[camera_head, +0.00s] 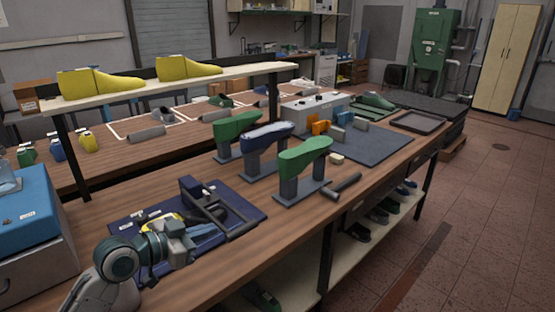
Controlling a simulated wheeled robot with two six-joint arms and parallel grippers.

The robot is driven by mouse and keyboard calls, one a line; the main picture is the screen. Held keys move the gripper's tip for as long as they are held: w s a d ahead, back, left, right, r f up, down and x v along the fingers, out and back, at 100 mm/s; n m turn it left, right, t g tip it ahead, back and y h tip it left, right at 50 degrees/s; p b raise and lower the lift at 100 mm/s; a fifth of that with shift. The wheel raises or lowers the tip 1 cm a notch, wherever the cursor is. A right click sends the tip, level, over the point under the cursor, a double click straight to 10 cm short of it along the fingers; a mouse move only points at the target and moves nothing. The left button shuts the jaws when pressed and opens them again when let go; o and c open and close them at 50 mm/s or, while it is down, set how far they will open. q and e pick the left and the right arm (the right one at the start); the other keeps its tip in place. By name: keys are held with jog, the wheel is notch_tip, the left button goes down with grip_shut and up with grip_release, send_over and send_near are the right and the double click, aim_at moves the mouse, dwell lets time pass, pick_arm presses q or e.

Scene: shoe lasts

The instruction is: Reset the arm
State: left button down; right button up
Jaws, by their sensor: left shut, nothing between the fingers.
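My left arm comes in at the lower left. My left gripper (196,238) is over the near part of a dark blue mat (245,198) on the workbench, shut with nothing in it. A dark clamp-like fixture (205,205) stands on the mat just beyond the gripper. A yellow piece (163,221) shows behind the gripper, partly hidden by it. My right gripper is out of view.
Green lasts (306,152) (240,126) and a blue-and-white last (268,134) sit on grey stands to the right. A dark hammer-like tool (343,186) lies beside them. A blue box (22,220) is at the left. Yellow lasts (100,82) stand on a raised shelf (150,88).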

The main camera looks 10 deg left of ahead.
pick_arm(q)
jog(key=s+d+f+n+g+y, duration=0.1)
jog(key=s+f+g+y, duration=0.1)
jog(key=s+f, duration=0.45)
jog(key=s+d+f+n+g+y, duration=0.15)
jog(key=s+f, duration=0.25)
jog(key=f, duration=0.5)
jog(key=s+a+f+n+g+y, duration=0.2)
jog(key=s+f+y, duration=0.15)
jog(key=s, duration=0.55)
jog(key=s+a+f+n+g+y, duration=0.1)
jog(key=s+f+n+g+y, duration=0.3)
jog(key=s, duration=0.6)
jog(key=a+f+h, duration=0.1)
jog(key=a+f, duration=0.1)
jog(key=f, duration=1.4)
jog(key=a+f, duration=0.2)
jog(key=f, duration=1.5)
jog(key=s+f+g, duration=0.1)
jog(key=s+f, duration=1.6)
jog(key=s, duration=0.1)
jog(key=shift+a+f, duration=0.3)
jog(key=shift+m+g, duration=0.25)
